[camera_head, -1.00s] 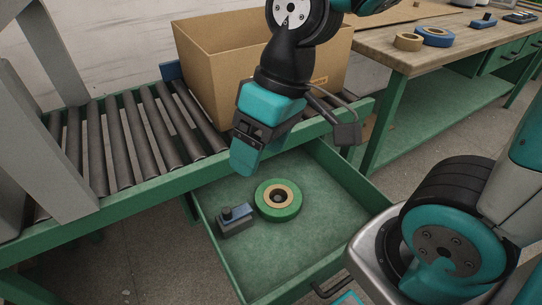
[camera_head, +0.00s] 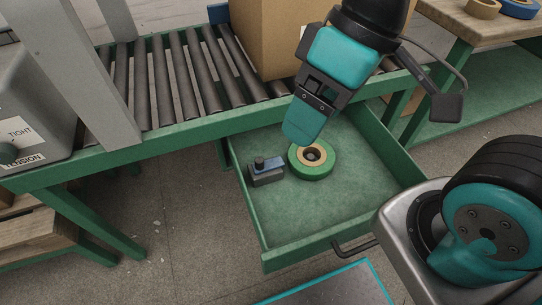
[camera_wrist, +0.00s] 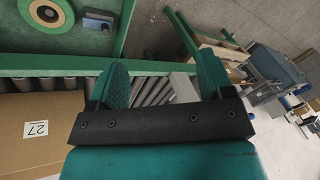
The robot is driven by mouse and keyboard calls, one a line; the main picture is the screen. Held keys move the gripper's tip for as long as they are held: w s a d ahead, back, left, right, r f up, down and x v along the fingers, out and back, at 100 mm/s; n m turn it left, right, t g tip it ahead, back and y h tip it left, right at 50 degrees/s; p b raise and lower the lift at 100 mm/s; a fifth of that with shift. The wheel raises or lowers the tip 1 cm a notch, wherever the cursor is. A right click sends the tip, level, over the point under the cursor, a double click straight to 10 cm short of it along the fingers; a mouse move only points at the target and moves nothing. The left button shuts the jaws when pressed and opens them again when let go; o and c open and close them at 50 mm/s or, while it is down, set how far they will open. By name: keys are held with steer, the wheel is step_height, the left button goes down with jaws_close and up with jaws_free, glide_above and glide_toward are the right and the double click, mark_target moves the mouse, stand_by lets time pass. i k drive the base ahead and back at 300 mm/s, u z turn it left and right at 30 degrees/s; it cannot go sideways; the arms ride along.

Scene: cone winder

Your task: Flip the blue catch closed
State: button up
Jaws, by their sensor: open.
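I cannot make out a blue catch for certain in either view. My gripper (camera_head: 304,132) hangs over the open green drawer in the head view, pointing down, with nothing seen in it. In the wrist view its two teal fingers (camera_wrist: 162,82) stand wide apart with an empty gap. A grey machine housing (camera_head: 40,95) with labels reading TIGHT and TENSION stands at the far left of the head view, cut off by the picture edge. It is well apart from my gripper.
The drawer (camera_head: 350,215) holds a green tape roll (camera_head: 312,172) and a small grey-blue device with a black knob (camera_head: 265,172). A roller conveyor (camera_head: 185,85) carries a cardboard box (camera_head: 262,40). A grey post (camera_head: 85,70) rises beside the housing.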

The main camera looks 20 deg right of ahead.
mark_target(261, 165)
steer(key=z, duration=1.25)
steer(key=i, duration=0.35)
steer(key=u, duration=1.3)
